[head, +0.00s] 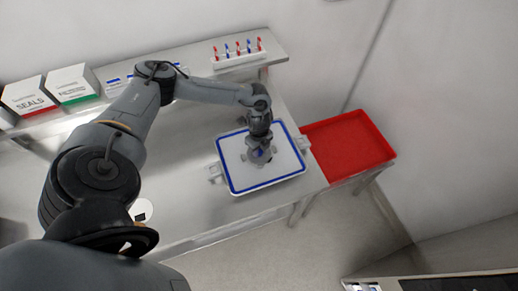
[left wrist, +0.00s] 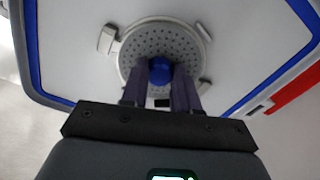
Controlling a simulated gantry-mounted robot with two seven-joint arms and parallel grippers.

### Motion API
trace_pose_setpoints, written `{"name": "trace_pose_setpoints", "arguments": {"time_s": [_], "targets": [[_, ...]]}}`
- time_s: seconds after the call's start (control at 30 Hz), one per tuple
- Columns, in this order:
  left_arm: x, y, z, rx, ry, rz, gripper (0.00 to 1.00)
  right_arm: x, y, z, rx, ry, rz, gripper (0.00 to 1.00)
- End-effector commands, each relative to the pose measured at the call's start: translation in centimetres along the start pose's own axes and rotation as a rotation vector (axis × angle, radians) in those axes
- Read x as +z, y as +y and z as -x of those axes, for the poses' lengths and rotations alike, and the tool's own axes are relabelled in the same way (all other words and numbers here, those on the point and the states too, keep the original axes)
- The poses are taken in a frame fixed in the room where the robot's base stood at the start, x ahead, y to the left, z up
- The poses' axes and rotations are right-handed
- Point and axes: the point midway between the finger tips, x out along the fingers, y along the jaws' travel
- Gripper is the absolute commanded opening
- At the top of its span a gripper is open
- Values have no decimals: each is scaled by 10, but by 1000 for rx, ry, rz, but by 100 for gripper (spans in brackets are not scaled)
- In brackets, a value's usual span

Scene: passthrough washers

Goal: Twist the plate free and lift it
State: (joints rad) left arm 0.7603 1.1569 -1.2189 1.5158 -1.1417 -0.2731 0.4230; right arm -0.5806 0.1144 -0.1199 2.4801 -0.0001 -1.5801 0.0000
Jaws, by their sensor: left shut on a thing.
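The plate (left wrist: 160,38) is a round grey disc with many small holes and a blue knob (left wrist: 160,69) at its middle. It sits among grey lugs on a white tray-like panel (head: 236,176) with a blue rim, which also shows in the left wrist view (left wrist: 70,50). My left gripper (left wrist: 161,76) points down at the plate with its two dark fingers on either side of the knob, shut on it. In the head view the left gripper (head: 260,153) hides most of the plate. Whether the plate is seated or raised is hard to tell. My right gripper is not in view.
A red tray (head: 348,146) stands just right of the metal bench (head: 190,150). A shelf at the back holds boxes marked SEALS (head: 28,97) and a rack of red and blue items (head: 238,53). The panel has metal clips at its sides.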

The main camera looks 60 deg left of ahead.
Motion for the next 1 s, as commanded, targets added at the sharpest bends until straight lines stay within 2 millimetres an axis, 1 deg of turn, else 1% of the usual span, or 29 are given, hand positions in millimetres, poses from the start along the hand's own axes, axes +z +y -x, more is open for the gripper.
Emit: {"name": "trace_pose_setpoints", "arguments": {"time_s": [1.0], "targets": [[0,0,1,1,0,235,0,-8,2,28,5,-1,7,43]]}}
